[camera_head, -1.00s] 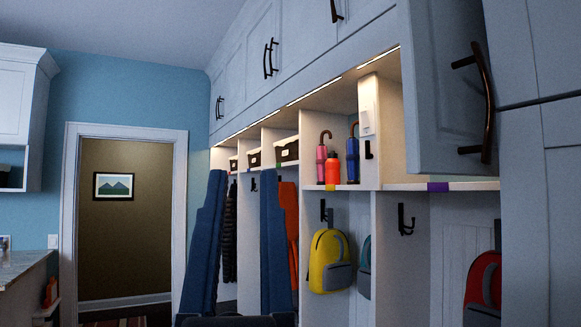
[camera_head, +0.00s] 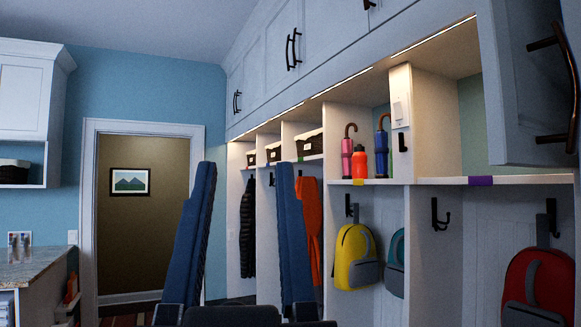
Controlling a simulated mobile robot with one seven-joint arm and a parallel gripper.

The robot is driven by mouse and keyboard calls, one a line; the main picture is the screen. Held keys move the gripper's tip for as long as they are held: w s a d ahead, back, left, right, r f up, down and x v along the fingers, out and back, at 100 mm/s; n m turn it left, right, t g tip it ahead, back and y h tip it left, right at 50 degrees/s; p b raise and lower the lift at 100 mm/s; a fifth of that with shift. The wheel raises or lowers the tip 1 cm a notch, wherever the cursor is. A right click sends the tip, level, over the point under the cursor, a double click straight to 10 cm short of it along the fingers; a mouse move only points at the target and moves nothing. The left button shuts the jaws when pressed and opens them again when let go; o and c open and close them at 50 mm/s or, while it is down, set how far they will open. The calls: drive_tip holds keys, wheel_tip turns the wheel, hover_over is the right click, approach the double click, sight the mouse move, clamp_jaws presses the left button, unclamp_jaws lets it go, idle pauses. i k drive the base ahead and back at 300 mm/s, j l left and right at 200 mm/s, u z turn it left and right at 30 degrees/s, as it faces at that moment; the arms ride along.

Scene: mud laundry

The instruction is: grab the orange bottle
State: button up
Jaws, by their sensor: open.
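The orange bottle (camera_head: 359,163) stands upright on the cubby shelf, right of the picture's middle. It stands between a pink umbrella (camera_head: 347,158) with a curved handle and a blue umbrella or similar hooked item (camera_head: 382,154). My gripper (camera_head: 246,168) points upward in the lower middle, with its two long blue fingers spread wide apart. It is open and empty. It is left of the bottle in the picture and apart from it.
The shelf edge (camera_head: 480,181) runs in front of the bottle. An open cabinet door (camera_head: 527,80) juts out at the upper right. Yellow (camera_head: 356,256) and red (camera_head: 538,286) backpacks hang below. A counter (camera_head: 35,268) stands at the left, beside a doorway (camera_head: 145,215).

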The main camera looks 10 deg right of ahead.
sight(359, 168)
drive_tip(key=i+j+u, duration=0.1)
drive_tip(key=i+j, duration=0.6)
drive_tip(key=i, duration=0.2)
drive_tip(key=i+j+u, duration=0.15)
drive_tip(key=i+j, duration=0.2)
drive_tip(key=i, duration=0.1)
